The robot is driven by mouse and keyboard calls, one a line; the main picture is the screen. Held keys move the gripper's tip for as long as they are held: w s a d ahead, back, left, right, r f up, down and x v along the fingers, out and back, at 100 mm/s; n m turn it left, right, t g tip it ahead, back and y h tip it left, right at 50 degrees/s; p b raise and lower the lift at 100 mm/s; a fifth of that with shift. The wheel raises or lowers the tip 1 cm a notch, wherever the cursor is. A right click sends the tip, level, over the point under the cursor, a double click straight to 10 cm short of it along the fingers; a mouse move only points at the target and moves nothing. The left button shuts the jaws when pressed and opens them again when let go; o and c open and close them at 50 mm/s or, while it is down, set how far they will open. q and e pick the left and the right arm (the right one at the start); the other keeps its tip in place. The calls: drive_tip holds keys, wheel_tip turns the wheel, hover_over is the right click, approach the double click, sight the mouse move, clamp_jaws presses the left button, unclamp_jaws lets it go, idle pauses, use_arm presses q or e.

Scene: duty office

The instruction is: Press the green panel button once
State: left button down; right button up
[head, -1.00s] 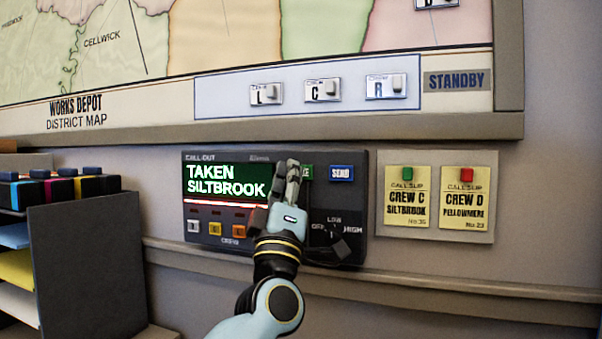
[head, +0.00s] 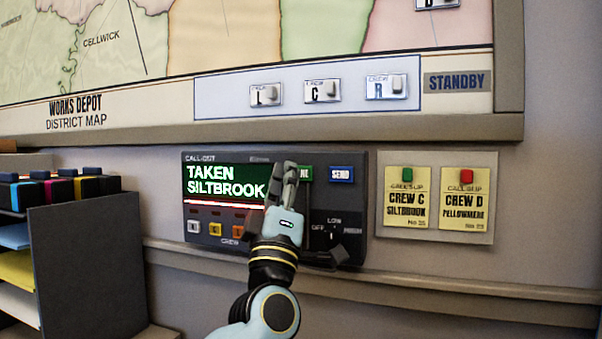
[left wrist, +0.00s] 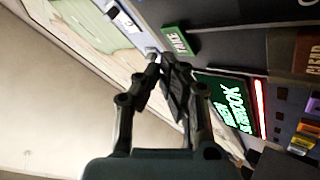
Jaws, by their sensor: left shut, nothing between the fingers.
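The green button (head: 306,174) is on the dark call-out panel (head: 356,195), left of the blue SEND button (head: 341,173). My left gripper (head: 284,168) is in front of the panel and hides the left part of the green button. In the left wrist view the green button (left wrist: 177,41) shows just beyond the fingertips, its label looking like TAKE. The left gripper (left wrist: 162,62) is shut and empty there. I cannot tell whether its tips touch the panel. The panel's display (head: 222,181) reads TAKEN SILTBROOK. My right gripper is not in view.
Several crew buttons (head: 215,230) line the panel's lower left, with a rotary knob (head: 332,236) at lower right. Call slips (head: 408,202) hang to the right. The district map board (head: 380,127) is above, a dark file rack (head: 88,265) at left.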

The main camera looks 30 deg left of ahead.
use_arm(q)
drive_tip(key=s, duration=0.2)
drive_tip(key=s+d, duration=0.1)
drive_tip(key=s, duration=0.1)
drive_tip(key=shift+s+p, duration=0.4)
idle(0.7)
